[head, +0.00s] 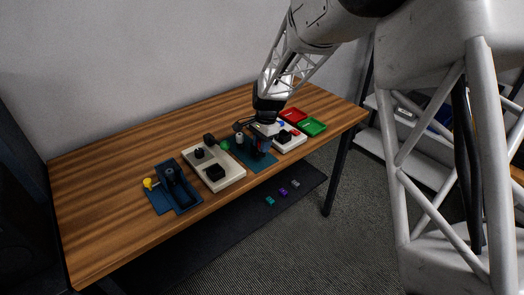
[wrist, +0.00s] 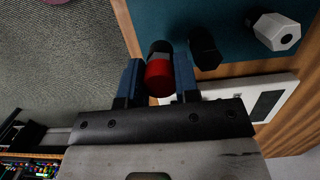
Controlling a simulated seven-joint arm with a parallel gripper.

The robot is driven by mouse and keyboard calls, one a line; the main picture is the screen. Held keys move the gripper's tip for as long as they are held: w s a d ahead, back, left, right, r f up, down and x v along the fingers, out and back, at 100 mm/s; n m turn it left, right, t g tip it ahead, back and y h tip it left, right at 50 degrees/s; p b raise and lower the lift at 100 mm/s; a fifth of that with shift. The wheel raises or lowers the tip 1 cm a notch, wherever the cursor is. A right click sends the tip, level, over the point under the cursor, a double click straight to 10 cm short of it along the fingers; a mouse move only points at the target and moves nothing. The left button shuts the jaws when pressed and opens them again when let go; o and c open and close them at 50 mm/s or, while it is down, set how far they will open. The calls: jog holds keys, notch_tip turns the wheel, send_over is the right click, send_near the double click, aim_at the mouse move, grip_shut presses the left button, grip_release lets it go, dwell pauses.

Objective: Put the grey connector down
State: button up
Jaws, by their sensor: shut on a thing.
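My gripper (head: 263,146) is low over the dark teal mat (head: 262,164) in the head view. In the wrist view its two blue fingers (wrist: 157,72) are shut on a connector with a red end (wrist: 158,80), a grey band and a black end. It is at the mat's edge in that view; I cannot tell whether it touches the mat. A light grey hexagonal connector with a hole (wrist: 278,32) stands on the mat, apart from the fingers. A black connector (wrist: 204,48) stands between it and the fingers.
A white box with black parts (head: 228,178) lies left of the mat, and a navy tray (head: 183,201) further left. A white block (head: 292,144), a red tray (head: 292,114) and a green tray (head: 313,127) are to the right. The wooden table's left part (head: 110,180) is clear.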

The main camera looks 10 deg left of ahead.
jog(key=shift+f, duration=1.6)
jog(key=shift+f, duration=0.1)
jog(key=o, duration=0.7)
jog(key=shift+o, duration=0.2)
notch_tip(320, 180, up, 12)
jog(key=w+d, duration=0.1)
jog(key=shift+d, duration=0.15)
